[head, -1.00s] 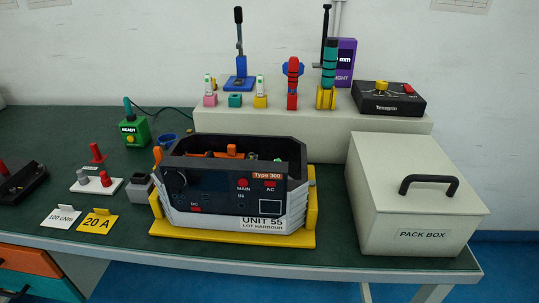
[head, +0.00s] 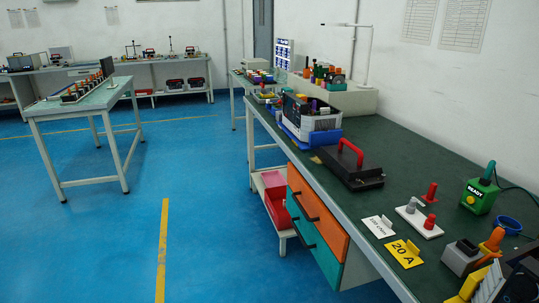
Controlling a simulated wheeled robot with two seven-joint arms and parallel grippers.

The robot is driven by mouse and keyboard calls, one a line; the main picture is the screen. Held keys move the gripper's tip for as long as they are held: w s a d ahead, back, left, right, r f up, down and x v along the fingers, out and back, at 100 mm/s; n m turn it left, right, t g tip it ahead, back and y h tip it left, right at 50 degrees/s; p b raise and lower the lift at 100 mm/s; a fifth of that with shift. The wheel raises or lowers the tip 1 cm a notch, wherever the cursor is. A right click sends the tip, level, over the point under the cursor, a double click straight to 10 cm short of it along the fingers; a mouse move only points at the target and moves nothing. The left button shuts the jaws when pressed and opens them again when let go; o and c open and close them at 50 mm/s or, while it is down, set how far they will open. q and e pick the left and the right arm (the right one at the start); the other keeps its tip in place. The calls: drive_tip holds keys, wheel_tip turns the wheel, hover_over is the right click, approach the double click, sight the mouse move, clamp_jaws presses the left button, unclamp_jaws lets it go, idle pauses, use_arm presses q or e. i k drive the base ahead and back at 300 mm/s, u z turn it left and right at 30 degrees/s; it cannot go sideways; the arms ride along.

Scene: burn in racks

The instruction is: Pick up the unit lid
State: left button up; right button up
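The unit lid, as I take it, is a flat black cover (head: 350,172) with a raised red handle (head: 351,152). It lies on the green bench top (head: 405,155), close to the bench's front edge, in the middle right of the head view. Its handle faces up and nothing covers it. A corner of a black unit on a yellow base (head: 474,284) shows at the bottom right, mostly cut off by the frame. Neither of my grippers is in view.
Beyond the lid a unit sits in a blue cradle (head: 315,138). Nearer are a white plate with red and grey posts (head: 418,221), a "20 A" card (head: 404,253) and a green READY box (head: 480,195). Orange and teal drawers (head: 318,222) hang below.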

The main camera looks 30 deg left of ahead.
sight(346, 161)
drive_tip(key=u, duration=1.55)
drive_tip(key=i, duration=2.95)
drive_tip(key=z, duration=3.65)
